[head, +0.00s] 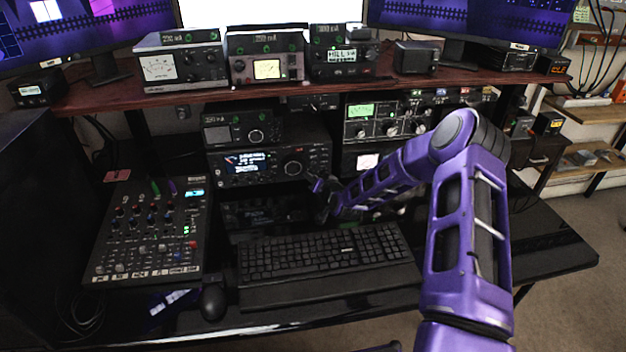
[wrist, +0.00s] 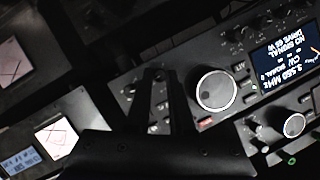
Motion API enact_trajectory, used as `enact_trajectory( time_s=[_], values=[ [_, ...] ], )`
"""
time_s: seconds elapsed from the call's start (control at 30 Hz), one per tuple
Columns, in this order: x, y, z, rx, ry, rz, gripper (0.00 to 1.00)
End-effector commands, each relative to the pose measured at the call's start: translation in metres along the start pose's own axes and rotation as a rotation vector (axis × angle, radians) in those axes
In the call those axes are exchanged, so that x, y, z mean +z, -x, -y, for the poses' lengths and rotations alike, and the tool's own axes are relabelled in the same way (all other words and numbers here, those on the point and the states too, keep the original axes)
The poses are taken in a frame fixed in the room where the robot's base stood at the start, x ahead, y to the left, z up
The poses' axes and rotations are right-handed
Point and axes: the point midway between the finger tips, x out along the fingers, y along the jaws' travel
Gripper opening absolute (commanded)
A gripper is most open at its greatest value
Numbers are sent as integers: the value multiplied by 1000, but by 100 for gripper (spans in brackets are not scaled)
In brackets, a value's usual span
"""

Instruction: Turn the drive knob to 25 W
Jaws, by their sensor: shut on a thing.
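The radio (head: 265,158) sits on the desk under the shelf, with a lit display (head: 247,163) and a large dial (head: 293,167). In the wrist view, turned upside down, its display (wrist: 284,52) has a drive line that looks like 65 W, but the text is small. The large dial (wrist: 215,90) is right of my gripper (wrist: 153,78). My gripper is shut at the panel among several small knobs, on what seems to be the drive knob; the fingers hide it. In the head view my gripper (head: 321,188) is at the radio's lower right, partly hidden by my arm.
Another radio unit (head: 375,120) stands to the right, close to my arm. The shelf (head: 215,94) with meters hangs above.

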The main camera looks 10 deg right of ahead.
Motion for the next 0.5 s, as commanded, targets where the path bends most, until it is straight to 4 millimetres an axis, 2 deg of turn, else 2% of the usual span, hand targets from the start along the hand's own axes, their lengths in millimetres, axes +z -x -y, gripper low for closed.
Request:
enact_trajectory(
  time_s=[0.5],
  values=[
    [4, -2, 6, 184, 460, -3, 0]
  ],
)
